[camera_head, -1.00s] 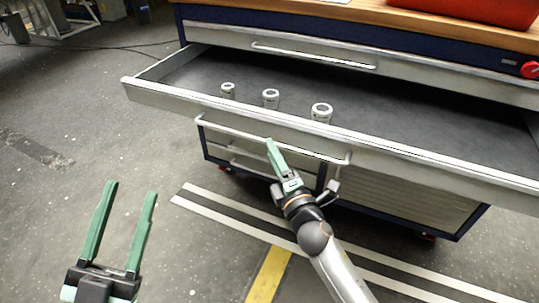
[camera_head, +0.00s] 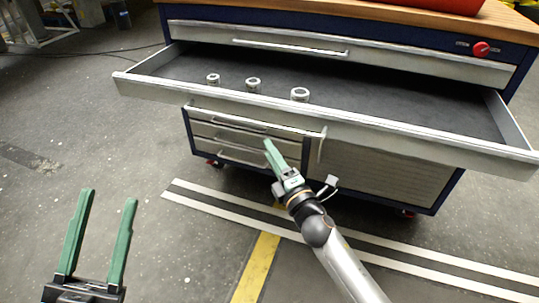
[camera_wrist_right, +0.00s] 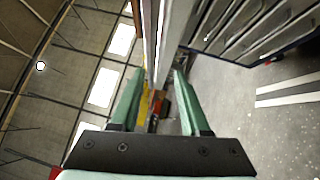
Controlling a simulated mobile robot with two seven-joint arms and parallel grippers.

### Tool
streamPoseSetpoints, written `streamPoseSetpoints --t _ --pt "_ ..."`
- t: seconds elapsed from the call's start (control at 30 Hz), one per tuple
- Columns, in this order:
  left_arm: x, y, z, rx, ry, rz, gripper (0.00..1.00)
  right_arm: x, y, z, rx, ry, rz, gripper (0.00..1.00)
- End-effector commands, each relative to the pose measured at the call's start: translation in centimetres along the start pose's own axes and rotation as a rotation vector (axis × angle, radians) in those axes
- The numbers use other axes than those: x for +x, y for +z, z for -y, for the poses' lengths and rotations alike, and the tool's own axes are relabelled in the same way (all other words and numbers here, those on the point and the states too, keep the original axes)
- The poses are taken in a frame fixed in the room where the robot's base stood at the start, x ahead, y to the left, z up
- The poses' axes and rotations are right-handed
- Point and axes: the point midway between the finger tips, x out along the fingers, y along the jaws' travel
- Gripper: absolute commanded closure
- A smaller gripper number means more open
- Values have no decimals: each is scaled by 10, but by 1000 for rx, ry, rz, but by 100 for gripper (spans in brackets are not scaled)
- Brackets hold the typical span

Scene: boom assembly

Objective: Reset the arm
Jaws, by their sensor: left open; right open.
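My left gripper (camera_head: 97,240) is open and empty, low at the left of the head view, over bare floor. My right gripper (camera_head: 268,146) is in front of the cabinet, below the open drawer's front panel. In the right wrist view my right gripper (camera_wrist_right: 155,95) has its two green fingers apart. The edge of a long pale panel (camera_wrist_right: 160,40) appears beyond and between them; I cannot tell whether anything touches it. Three silver cylindrical parts (camera_head: 300,94) stand in the open drawer (camera_head: 400,108), near its front left.
The blue and grey cabinet (camera_head: 340,35) has a wooden top and a red knob (camera_head: 481,48). The open drawer juts out over the floor. A red object (camera_head: 430,4) lies on the top.

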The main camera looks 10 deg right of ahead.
Motion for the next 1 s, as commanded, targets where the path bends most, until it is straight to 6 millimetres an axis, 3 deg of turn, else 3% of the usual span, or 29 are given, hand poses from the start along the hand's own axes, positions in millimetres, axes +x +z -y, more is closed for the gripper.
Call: streamPoseSetpoints --t 0.57,0.67,0.73,1.0 --pt "-1 5 -1 4 6 11 50 -4 -1 -2 29 7 -9 54" --pt "-1 5 -1 3 5 10 50 -24 -7 -13 151 39 -43 54" --pt "-1 4 -1 3 5 9 50 -47 -14 -30 304 80 -89 54" --pt "-1 3 -1 2 3 7 50 -142 -29 -122 916 241 -310 54"
